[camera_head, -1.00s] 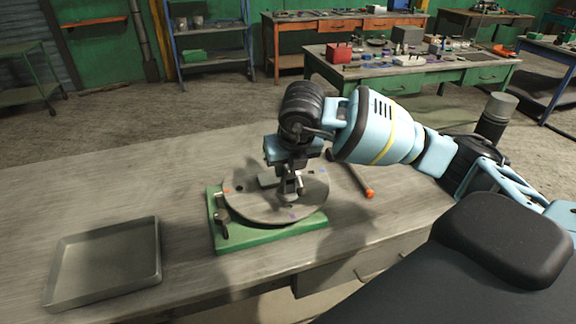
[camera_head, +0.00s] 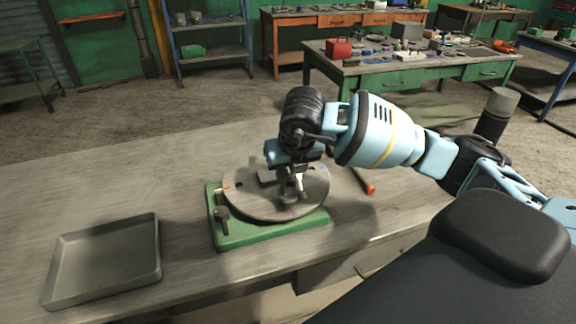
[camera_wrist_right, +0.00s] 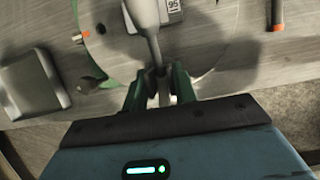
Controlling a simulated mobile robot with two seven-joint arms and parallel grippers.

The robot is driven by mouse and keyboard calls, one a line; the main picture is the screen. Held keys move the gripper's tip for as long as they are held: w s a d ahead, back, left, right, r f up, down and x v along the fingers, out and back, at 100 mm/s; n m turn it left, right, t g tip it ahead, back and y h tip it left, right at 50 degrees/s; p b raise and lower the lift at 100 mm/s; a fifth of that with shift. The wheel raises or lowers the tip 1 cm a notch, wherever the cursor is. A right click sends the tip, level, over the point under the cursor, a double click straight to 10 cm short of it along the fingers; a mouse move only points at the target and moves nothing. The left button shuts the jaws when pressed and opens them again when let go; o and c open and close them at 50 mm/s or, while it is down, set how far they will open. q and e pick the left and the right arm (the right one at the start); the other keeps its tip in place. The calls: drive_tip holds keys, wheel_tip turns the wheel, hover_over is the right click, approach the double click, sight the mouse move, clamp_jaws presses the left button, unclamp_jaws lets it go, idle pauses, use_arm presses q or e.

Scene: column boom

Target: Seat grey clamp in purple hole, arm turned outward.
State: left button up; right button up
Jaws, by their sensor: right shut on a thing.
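My right gripper (camera_head: 289,172) is over the round grey disc (camera_head: 250,205), which sits on a green base (camera_head: 255,237). It is shut on the grey clamp (camera_head: 291,190), which hangs below the jaws near the disc's front right part. In the wrist view the green fingers (camera_wrist_right: 160,88) pinch the clamp (camera_wrist_right: 147,22), whose grey body reaches up the picture. A purple mark (camera_head: 293,213) shows on the disc's front rim, just below the clamp. The purple hole itself is not clear, and I cannot tell whether the clamp touches the disc. My left gripper is out of view.
A dark clamp-like handle (camera_head: 222,216) stands at the base's left side. An empty grey tray (camera_head: 150,262) lies at the left of the table. An orange-tipped rod (camera_head: 370,188) lies right of the disc. The table's back left is clear.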

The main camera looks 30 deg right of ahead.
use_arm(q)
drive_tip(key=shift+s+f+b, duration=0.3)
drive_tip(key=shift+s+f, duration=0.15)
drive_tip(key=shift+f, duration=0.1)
use_arm(e)
drive_tip(key=shift+f, duration=1.25)
drive_tip(key=o, duration=0.7)
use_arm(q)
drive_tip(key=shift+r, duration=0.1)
use_arm(e)
drive_tip(key=shift+r, duration=0.1)
